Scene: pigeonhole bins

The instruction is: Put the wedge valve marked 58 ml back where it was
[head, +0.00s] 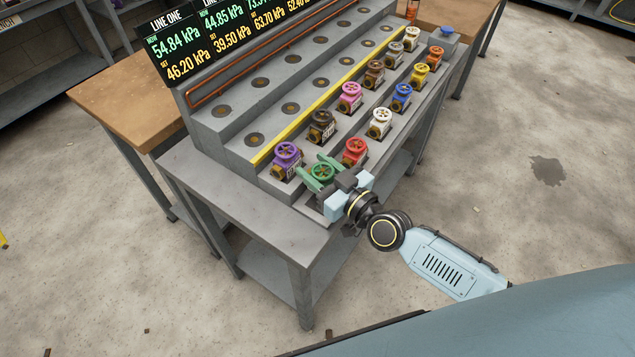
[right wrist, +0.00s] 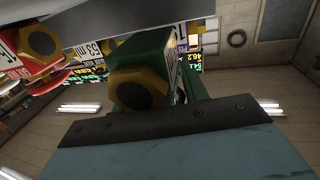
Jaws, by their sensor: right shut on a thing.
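My right gripper (head: 317,171) is shut on a green-wheeled valve (head: 323,173) at the near left end of the lowest step of the grey stepped rack (head: 230,132). The right wrist view shows this valve's dark green body with a yellow hexagonal end (right wrist: 139,92) close to the jaw. I cannot tell whether its base touches the step. Its own marking cannot be read for sure, and I cannot make out 58 ml on any valve. A red valve (head: 355,151) stands just beyond it, and a purple valve (head: 287,157) stands one step up to its left. My left gripper is out of view.
Several other valves in pink, brown, white, blue, yellow and orange stand along the two lower steps. The upper steps show empty round sockets (head: 257,139). A yellow strip (head: 325,108) edges one step. Pressure screens (head: 180,50) stand behind. The grey bench top (head: 210,180) at left is clear.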

